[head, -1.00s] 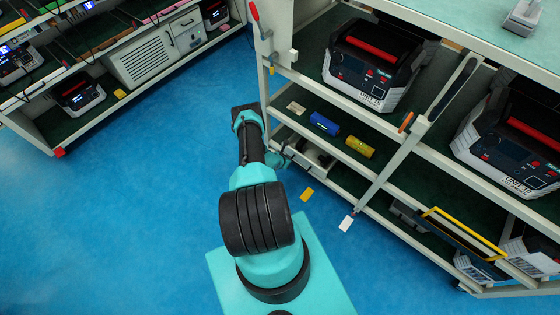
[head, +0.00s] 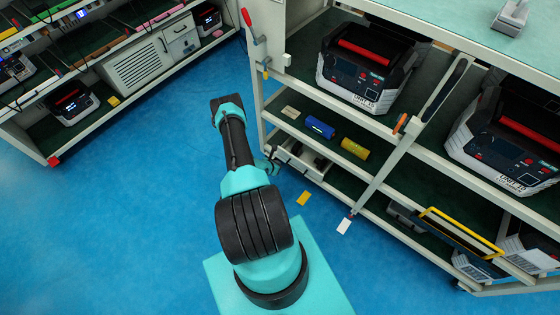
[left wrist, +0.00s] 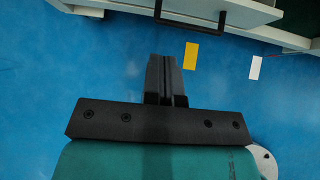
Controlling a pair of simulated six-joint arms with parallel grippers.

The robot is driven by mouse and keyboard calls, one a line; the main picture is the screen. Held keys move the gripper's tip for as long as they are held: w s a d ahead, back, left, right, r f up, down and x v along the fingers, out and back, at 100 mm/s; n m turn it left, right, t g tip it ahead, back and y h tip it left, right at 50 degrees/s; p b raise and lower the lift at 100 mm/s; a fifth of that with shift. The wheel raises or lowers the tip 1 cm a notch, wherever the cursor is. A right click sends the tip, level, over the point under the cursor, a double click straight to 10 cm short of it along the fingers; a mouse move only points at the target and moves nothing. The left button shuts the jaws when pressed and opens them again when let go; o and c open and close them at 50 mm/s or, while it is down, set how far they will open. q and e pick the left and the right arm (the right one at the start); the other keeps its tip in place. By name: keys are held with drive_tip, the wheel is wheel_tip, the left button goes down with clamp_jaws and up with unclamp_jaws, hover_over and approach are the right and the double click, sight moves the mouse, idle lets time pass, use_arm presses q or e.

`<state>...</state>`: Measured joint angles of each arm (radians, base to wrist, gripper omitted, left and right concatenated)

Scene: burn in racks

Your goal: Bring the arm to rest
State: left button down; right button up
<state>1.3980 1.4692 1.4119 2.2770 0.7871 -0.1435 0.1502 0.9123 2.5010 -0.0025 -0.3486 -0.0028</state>
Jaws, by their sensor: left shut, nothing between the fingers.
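My left gripper (left wrist: 168,78) shows in the left wrist view with its dark fingers together and nothing between them. It is over the bare blue floor. In the head view my teal and black left arm rises from the bottom centre and stands bent in front of the rack; its fingers cannot be made out there. My right gripper is in neither view.
The shelved rack (head: 433,156) stands close on the right, holding a red-handled unit (head: 366,68), a blue item (head: 320,127) and a yellow item (head: 354,148). A yellow card (left wrist: 190,56) and white card (left wrist: 255,67) lie on the floor. Clear floor (head: 120,220) is left.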

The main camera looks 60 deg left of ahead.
use_arm(q)
drive_tip(key=w+d+r+m+g+h, duration=0.1)
drive_tip(key=w+d+r+m+h, duration=0.2)
drive_tip(key=d, duration=0.6)
drive_tip(key=w+d+r+m+g+h, duration=0.1)
drive_tip(key=d+r+m+g+h, duration=0.1)
drive_tip(key=d+r+m+h, duration=0.45)
drive_tip(key=w+d+r+m+g+h, duration=0.1)
drive_tip(key=w+d+r+m, duration=0.2)
drive_tip(key=d, duration=0.8)
drive_tip(key=d+r+m+g+y, duration=0.1)
drive_tip(key=d+r+m, duration=0.6)
drive_tip(key=r+m, duration=0.3)
drive_tip(key=w+d+r+m+g+y, duration=0.1)
drive_tip(key=d+r+m, duration=0.7)
drive_tip(key=m, duration=0.8)
wheel_tip(320, 180, up, 2)
drive_tip(key=shift+d+r+m+g+y, duration=0.15)
drive_tip(key=shift+d+m+g+y, duration=0.25)
drive_tip(key=shift+g, duration=0.3)
